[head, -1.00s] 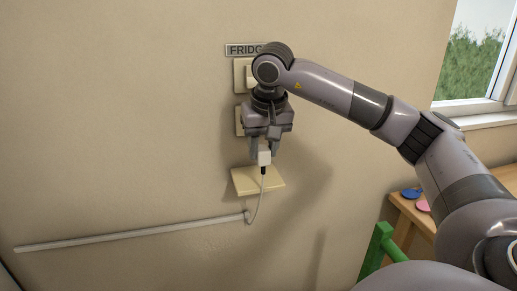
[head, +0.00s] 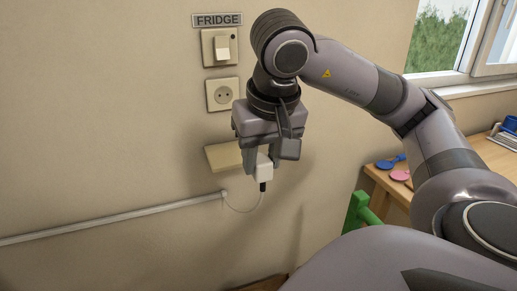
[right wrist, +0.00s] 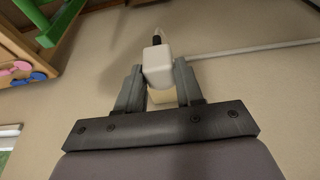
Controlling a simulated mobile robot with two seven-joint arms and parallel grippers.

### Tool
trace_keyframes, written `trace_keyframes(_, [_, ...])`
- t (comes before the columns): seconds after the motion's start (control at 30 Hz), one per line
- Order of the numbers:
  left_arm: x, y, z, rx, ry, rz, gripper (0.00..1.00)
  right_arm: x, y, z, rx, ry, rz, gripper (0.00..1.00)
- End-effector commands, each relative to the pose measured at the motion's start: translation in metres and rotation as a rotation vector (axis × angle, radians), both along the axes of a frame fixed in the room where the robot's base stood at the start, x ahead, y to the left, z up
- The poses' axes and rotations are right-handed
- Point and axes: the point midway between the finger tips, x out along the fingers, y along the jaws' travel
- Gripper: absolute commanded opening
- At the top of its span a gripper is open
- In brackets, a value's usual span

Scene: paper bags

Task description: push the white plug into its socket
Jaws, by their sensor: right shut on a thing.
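The white plug (head: 264,168) is held in my right gripper (head: 258,163), with its cord hanging from its lower end. In the right wrist view the plug (right wrist: 157,66) sits between the two fingers of my right gripper (right wrist: 158,80), which are shut on it. The socket (head: 222,95) is on the wall, a square cream plate with a round recess and two holes, and it is empty. The gripper and plug are below and to the right of the socket, apart from it. The plug's pins are not visible. My left gripper is not in view.
A switch (head: 220,47) under a FRIDGE sign (head: 217,20) is above the socket. A small cream shelf (head: 222,157) juts from the wall below it. A white cable conduit (head: 110,220) runs along the wall. A wooden table (head: 480,158) and green chair (head: 360,213) stand at right.

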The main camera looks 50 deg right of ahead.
Motion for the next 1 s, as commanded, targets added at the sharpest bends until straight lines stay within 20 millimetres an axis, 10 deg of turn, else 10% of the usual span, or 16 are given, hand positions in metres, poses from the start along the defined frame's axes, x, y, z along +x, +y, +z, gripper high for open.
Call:
trace_keyframes(0.47, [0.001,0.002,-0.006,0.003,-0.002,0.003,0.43,0.008,0.007,-0.001,0.037,-0.018,0.021,0.09])
trace_keyframes(1.0, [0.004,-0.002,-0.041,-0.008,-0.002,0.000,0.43,0.069,0.044,0.026,0.562,-0.241,0.164,0.09])
